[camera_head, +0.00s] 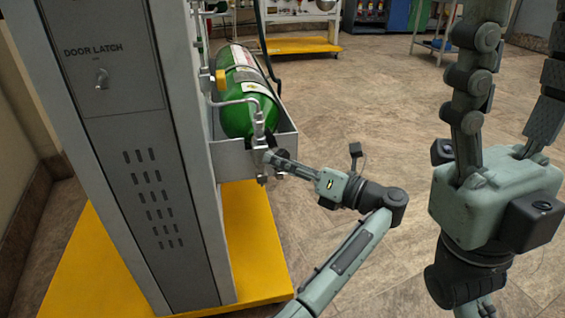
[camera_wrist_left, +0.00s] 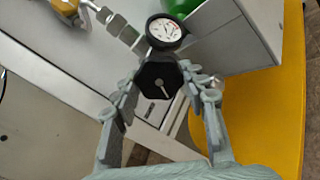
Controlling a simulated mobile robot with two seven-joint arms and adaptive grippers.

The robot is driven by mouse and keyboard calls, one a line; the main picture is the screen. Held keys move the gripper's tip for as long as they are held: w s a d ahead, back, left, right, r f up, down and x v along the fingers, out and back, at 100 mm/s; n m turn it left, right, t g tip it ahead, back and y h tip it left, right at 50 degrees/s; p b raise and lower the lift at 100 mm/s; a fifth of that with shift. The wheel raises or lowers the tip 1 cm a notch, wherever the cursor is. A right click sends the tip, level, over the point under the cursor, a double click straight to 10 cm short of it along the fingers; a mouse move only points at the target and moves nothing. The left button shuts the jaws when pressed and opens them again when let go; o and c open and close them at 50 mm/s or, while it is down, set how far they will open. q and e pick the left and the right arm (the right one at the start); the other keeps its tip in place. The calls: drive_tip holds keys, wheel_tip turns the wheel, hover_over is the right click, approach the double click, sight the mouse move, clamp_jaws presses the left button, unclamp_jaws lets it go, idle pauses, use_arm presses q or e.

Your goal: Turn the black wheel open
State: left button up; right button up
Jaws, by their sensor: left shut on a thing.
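My left gripper (camera_head: 275,160) reaches the valve fittings in front of the green cylinder (camera_head: 238,100). In the left wrist view, the fingers of my left gripper (camera_wrist_left: 160,88) are on either side of the wheel and shut on it. In the head view the wheel is mostly hidden by the fingers and cannot be made out clearly.
A round gauge (camera_wrist_left: 164,29) sits just behind the wheel, joined to metal pipe fittings (camera_wrist_left: 122,30). A tall grey panel (camera_head: 130,150) marked DOOR LATCH stands left on a yellow base (camera_head: 255,240). The tiled floor (camera_head: 350,110) to the right is clear.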

use_arm(q)
drive_tip(key=shift+w+n, duration=0.1)
drive_tip(key=shift+n, duration=2)
drive_tip(key=o, duration=1.2)
drive_tip(key=shift+c, duration=0.2)
wheel_tip(320, 180, up, 10)
